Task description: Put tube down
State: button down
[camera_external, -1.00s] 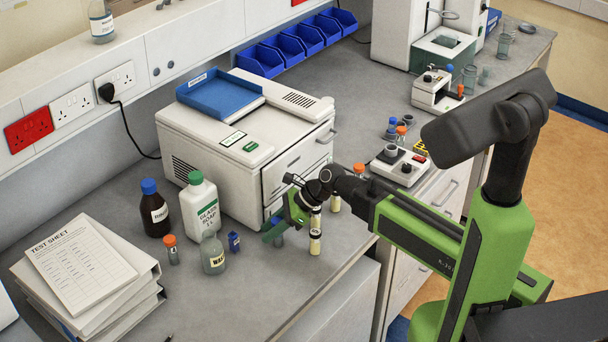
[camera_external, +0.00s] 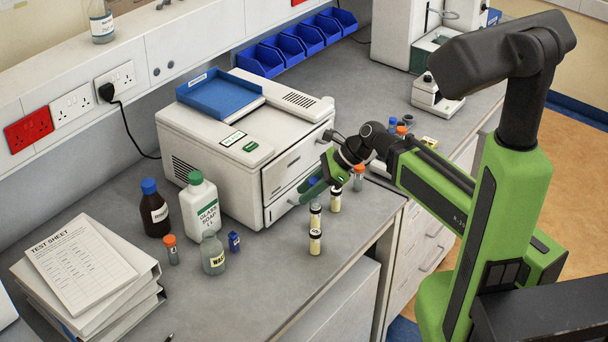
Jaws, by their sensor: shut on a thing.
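My gripper (camera_external: 318,188) is in front of the white machine's right end, above the bench near its front edge. It is shut on a tube with a blue cap (camera_external: 314,182); the green fingers hide part of the tube. Whether its lower end touches the bench is hard to tell. Directly below and close by are small cream vials, one at the front (camera_external: 315,242), one behind it (camera_external: 315,217), and one to the right (camera_external: 336,202). An orange-capped tube (camera_external: 358,178) stands further right, beneath my wrist.
The white machine (camera_external: 245,150) stands left of my gripper. The bench front (camera_external: 265,295) is clear.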

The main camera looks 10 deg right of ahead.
jog(key=shift+d+r, duration=0.15)
jog(key=shift+d, duration=0.2)
